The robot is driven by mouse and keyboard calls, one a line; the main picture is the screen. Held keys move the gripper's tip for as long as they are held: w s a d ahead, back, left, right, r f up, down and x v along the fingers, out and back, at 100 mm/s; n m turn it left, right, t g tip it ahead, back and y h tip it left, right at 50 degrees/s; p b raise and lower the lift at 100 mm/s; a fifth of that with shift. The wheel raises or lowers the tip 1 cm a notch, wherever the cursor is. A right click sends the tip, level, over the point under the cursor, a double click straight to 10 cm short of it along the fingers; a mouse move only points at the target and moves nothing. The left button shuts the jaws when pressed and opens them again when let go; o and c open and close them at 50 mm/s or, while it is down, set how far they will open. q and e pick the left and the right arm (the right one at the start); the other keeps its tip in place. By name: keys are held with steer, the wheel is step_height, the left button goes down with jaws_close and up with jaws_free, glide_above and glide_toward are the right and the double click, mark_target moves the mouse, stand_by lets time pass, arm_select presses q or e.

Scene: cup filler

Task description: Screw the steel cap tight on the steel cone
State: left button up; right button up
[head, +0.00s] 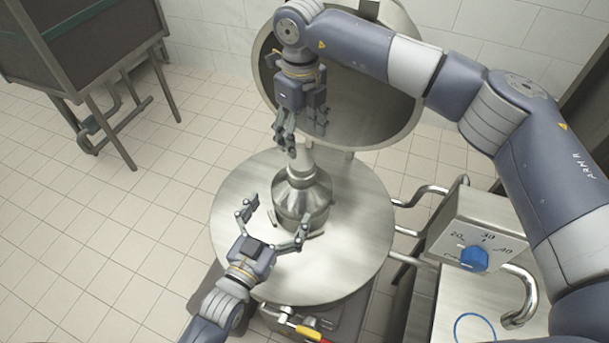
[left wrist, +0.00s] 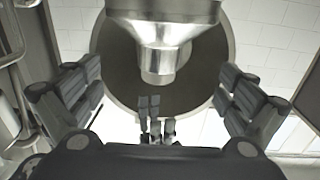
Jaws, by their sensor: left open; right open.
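The steel cone (head: 302,202) stands upright on the round steel plate and narrows towards its top. It also shows large in the left wrist view (left wrist: 162,14). A narrow steel piece at its tip (head: 301,165), also in the left wrist view (left wrist: 158,68), may be the steel cap; I cannot make out a seam. My left gripper (head: 275,218) is open, its fingers spread at the near side of the cone. My right gripper (head: 303,138) is open, pointing down just above the tip. Whether its fingers touch the tip is unclear.
The round steel plate (head: 240,215) has free room around the cone. A large round lid (head: 375,110) stands raised behind it. A control box with a blue knob (head: 474,259) and bent pipes lie at right. A yellow-handled valve (head: 308,332) is at the front.

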mark_target(295, 186)
arm_select(q)
steer(key=shift+s, duration=0.1)
arm_select(e)
steer(key=shift+s+a, duration=0.1)
arm_select(q)
steer(key=x, duration=1.1)
